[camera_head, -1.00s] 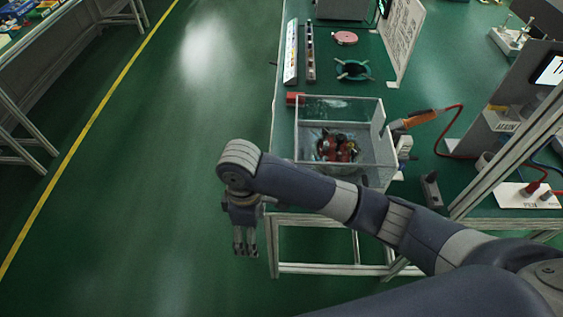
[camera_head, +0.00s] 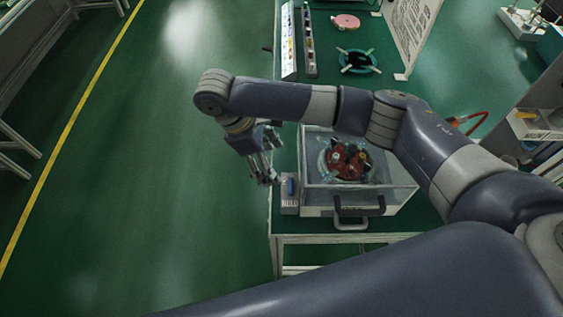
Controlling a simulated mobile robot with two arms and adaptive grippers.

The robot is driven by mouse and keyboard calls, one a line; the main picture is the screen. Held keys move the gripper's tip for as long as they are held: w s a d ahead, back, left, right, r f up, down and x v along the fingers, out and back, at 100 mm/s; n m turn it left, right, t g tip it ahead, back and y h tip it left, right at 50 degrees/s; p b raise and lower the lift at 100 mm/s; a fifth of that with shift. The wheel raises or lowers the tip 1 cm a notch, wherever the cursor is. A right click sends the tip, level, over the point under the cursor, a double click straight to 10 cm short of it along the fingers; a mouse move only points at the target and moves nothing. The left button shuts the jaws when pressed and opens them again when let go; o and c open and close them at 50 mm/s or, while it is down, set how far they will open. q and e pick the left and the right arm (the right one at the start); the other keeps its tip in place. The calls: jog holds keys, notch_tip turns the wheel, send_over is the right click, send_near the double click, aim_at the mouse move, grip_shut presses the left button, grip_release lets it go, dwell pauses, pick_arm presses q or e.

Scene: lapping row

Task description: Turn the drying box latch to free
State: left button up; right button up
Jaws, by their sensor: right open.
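The drying box (camera_head: 395,197) appears to be the clear-walled box near the front of the green bench. A dark handle (camera_head: 358,224) is on its front, and a round fixture with red, yellow and dark pieces (camera_head: 345,160) shows inside. A small pale block with a blue part (camera_head: 291,187) stands at the box's left front corner; this may be the latch, but its setting cannot be told. My right gripper (camera_head: 268,181) is open and empty, pointing down just left of this block, apparently apart from it. My left gripper is out of view.
Behind the box on the bench are a teal ring fixture (camera_head: 358,61), a pink disc (camera_head: 345,21), long narrow racks (camera_head: 289,45) and an upright printed panel (camera_head: 412,35). Shelving stands at the right (camera_head: 540,125). The green floor on the left is clear.

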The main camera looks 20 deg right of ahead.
jog(key=f, duration=0.1)
send_over(290, 184)
jog(key=a, duration=0.2)
notch_tip(290, 184, down, 6)
jog(key=shift+w+d+r, duration=0.1)
jog(key=shift+r, duration=0.15)
jog(key=shift+x, duration=1.15)
jog(key=shift+w+d+f, duration=0.1)
jog(key=shift+f, duration=0.45)
jog(key=c, duration=1.1)
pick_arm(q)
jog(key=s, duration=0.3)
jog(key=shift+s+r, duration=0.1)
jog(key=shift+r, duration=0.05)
